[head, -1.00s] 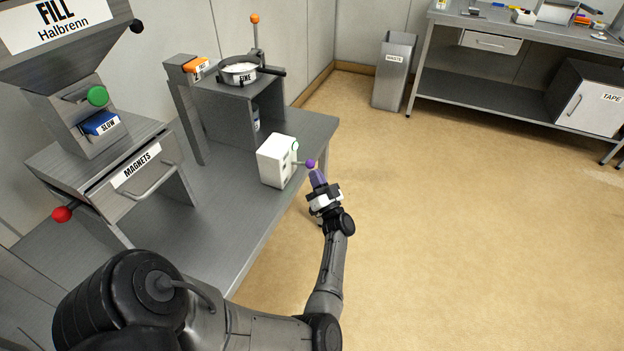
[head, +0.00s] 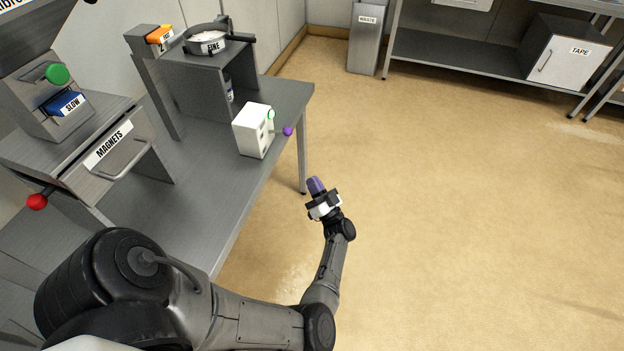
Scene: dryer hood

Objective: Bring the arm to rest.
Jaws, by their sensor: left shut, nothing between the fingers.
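My left gripper (head: 316,186) is in the middle of the head view, over the open floor just right of the steel bench (head: 205,215). Its purple fingers are shut and empty, pointing away from me. My left arm comes in from the lower left and bends up at the elbow. The gripper is apart from the white box (head: 252,131) with the purple knob (head: 287,131) and green ring, which stands on the bench's right edge. My right gripper is not in view.
On the bench are a MAGNETS drawer (head: 120,158) with a red knob (head: 37,202), a blue SLOW block (head: 66,105) and a FINE sieve (head: 206,43). A waste bin (head: 365,45) and a TAPE cabinet (head: 565,52) stand at the back. The floor (head: 470,220) at right is clear.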

